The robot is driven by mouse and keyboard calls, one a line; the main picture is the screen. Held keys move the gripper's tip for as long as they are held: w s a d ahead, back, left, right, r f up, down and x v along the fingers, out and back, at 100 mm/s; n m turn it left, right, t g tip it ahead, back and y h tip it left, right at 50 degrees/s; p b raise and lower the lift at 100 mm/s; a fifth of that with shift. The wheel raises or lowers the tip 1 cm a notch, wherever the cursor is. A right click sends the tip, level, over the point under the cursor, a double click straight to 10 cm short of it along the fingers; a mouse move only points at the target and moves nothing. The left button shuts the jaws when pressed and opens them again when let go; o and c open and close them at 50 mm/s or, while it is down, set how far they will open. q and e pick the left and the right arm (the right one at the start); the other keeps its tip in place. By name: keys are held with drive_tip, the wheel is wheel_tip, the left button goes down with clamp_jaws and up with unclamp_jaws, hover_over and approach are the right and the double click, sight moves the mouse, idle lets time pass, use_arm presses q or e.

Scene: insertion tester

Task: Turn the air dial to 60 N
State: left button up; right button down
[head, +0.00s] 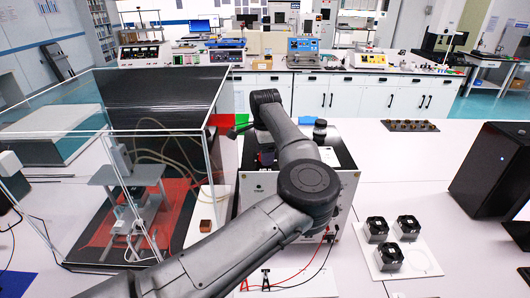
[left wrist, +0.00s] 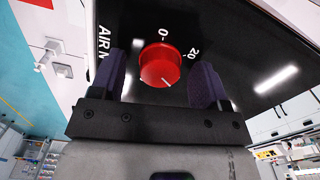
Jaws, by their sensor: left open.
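The red air dial (left wrist: 159,65) shows in the left wrist view on a black panel (left wrist: 225,30). Beside it are the marks "0" and "20" and lettering starting "AIR N", partly hidden by a finger. A short white line on the dial points to the lower right in that view. My left gripper (left wrist: 161,80) is open, with one dark finger on each side of the dial and visible gaps between. In the head view my left arm crosses in front of the grey tester box (head: 258,192), and I cannot make out the dial there. My right gripper is not in view.
A clear enclosure (head: 215,150) with a small press inside stands left of the tester box. Red and black leads (head: 300,272) lie at the box's front. A white plate with three fan-like blocks (head: 408,227) and a black box (head: 492,175) are at right.

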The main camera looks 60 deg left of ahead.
use_arm(q)
drive_tip(key=shift+c, duration=0.2)
drive_tip(key=c, duration=0.9)
drive_tip(key=m+b, duration=0.1)
drive_tip(key=m, duration=0.2)
drive_tip(key=m+b, duration=0.1)
drive_tip(key=m, duration=0.2)
drive_tip(key=shift+m, duration=0.3)
drive_tip(key=m+b, duration=0.1)
drive_tip(key=m, duration=0.3)
drive_tip(key=shift+m+b, duration=0.3)
drive_tip(key=shift+m, duration=1.3)
